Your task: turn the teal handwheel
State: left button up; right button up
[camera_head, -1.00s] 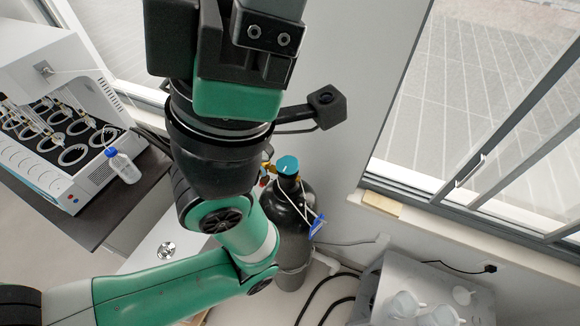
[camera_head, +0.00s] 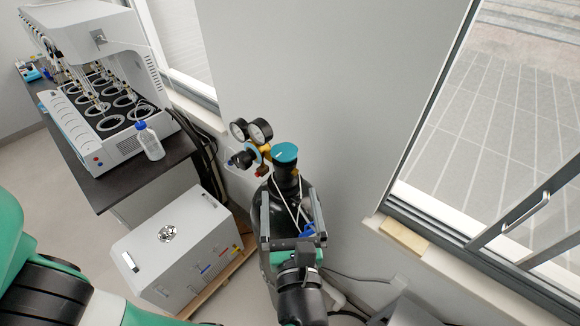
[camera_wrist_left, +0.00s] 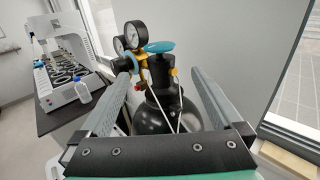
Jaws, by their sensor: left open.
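The teal handwheel (camera_head: 285,152) tops the valve of a black gas cylinder (camera_wrist_left: 150,122) in the head view. It also shows in the left wrist view (camera_wrist_left: 159,47), edge-on and beyond the fingers. My left gripper (camera_head: 291,203) is open and empty. Its two fingers reach up toward the valve, one on each side of the cylinder's neck in the picture. The handwheel appears beyond the fingertips, apart from them. Part of the cylinder is hidden behind my gripper. My right gripper is not in view.
Two round gauges (camera_head: 259,132) and a brass regulator sit left of the handwheel. A blue tag (camera_head: 309,229) hangs on the cylinder. A white box (camera_head: 180,250) stands on the floor to the left. A distiller and a blue-capped bottle (camera_head: 149,141) are on the dark bench.

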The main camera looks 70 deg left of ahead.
aim_at(286, 158)
pick_arm(q)
jog(key=p+x, duration=0.2)
jog(key=x, duration=0.9)
jog(key=shift+w+a+r, duration=0.1)
jog(key=shift+a+r, duration=0.05)
jog(key=shift+a, duration=0.15)
jog(key=c, duration=1.2)
